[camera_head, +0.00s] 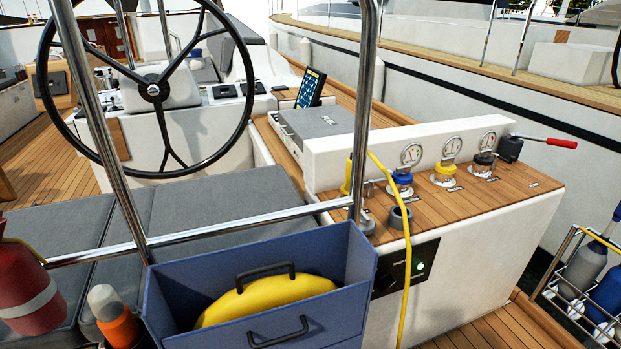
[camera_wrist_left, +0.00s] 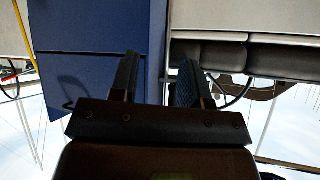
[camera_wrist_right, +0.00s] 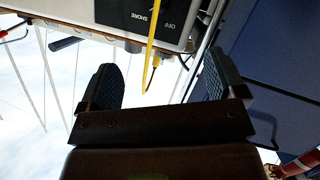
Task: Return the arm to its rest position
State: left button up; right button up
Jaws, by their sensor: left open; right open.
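Neither of my grippers shows in the head view. In the left wrist view my left gripper (camera_wrist_left: 158,78) is open, with nothing between its fingers, in front of a blue box (camera_wrist_left: 90,70) and dark cushions. In the right wrist view my right gripper (camera_wrist_right: 160,72) is open and empty, its fingers spread wide. A yellow cable (camera_wrist_right: 150,45) runs down between and beyond its fingers; I cannot tell how far off. The blue box (camera_wrist_right: 275,50) shows at the right of that view. My arms' overall pose is hidden in all views.
In the head view the blue box (camera_head: 262,335) holds a yellow rounded thing (camera_head: 262,300). A steel rail (camera_head: 364,110) stands behind it. The steering wheel (camera_head: 153,90) is at the upper left. The yellow cable (camera_head: 406,240) hangs over the gauge console (camera_head: 440,205). A bottle rack (camera_head: 575,300) is at right.

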pick_arm(q)
jog(key=r+p, duration=0.2)
jog(key=p, duration=0.1)
jog(key=r+p, duration=0.2)
jog(key=shift+s+a+n, duration=0.15)
jog(key=shift+s+n, duration=0.15)
jog(key=shift+s, duration=0.05)
pick_arm(e)
jog(key=s+r+m+g+h, duration=0.1)
jog(key=s+r, duration=0.3)
jog(key=s, duration=0.5)
jog(key=s+r+m+g, duration=0.2)
jog(key=s+r+m, duration=0.2)
jog(key=s, duration=0.6)
jog(key=shift+s+a+r+g+h, duration=0.25)
jog(key=shift+s+r+g+h, duration=0.05)
jog(key=shift+h, duration=0.1)
